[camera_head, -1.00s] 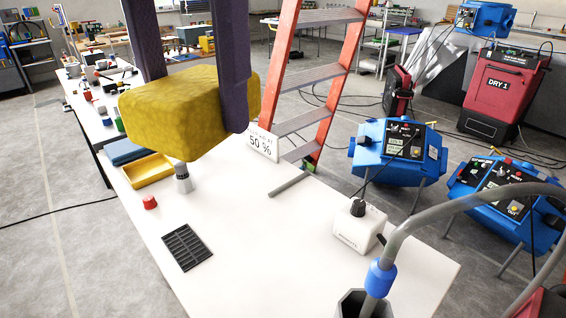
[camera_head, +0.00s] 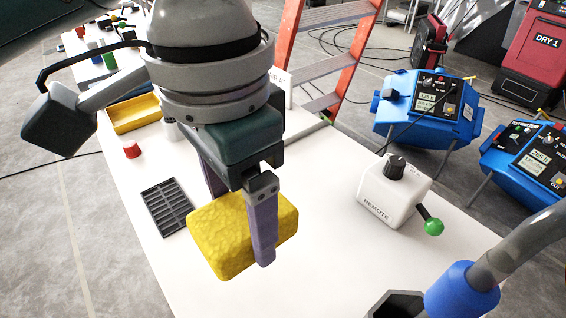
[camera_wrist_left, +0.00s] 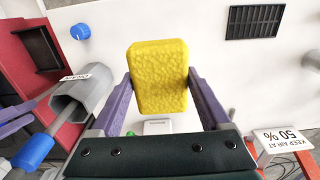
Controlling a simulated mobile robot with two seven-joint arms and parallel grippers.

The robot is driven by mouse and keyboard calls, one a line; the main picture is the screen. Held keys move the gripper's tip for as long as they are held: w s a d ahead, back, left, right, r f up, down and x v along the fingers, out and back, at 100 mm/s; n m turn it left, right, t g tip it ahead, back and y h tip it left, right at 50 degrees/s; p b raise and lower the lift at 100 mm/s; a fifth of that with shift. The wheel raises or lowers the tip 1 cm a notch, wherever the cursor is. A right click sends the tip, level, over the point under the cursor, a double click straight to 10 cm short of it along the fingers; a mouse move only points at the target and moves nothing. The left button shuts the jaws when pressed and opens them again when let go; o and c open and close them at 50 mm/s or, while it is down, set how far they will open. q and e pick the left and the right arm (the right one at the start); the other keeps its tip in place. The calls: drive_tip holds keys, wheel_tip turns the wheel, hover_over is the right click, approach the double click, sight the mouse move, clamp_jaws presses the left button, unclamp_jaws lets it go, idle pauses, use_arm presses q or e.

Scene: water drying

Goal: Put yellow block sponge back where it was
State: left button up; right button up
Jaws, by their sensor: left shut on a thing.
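The yellow block sponge (camera_head: 225,238) is between the two purple fingers of my left gripper (camera_head: 240,225) in the head view. The gripper is shut on it and points down over the white table (camera_head: 320,215). The sponge also shows in the left wrist view (camera_wrist_left: 158,78), with a finger on each side of it. Whether its underside touches the table I cannot tell.
A black slotted grille (camera_head: 166,208) lies left of the sponge, with a red knob (camera_head: 132,149) and a yellow tray (camera_head: 135,113) behind. A white REMOTE box (camera_head: 392,195) with a green-tipped lever stands right. A grey hose with a blue collar (camera_head: 462,290) is at front right.

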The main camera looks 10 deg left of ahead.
sight(254, 285)
use_arm(q)
wheel_tip(254, 285, down, 12)
drive_tip(key=b, duration=0.2)
drive_tip(key=shift+f+b, duration=0.1)
drive_tip(key=shift+b, duration=0.2)
drive_tip(key=shift+f, duration=0.15)
drive_tip(key=o, duration=1)
drive_tip(key=shift+o, duration=0.2)
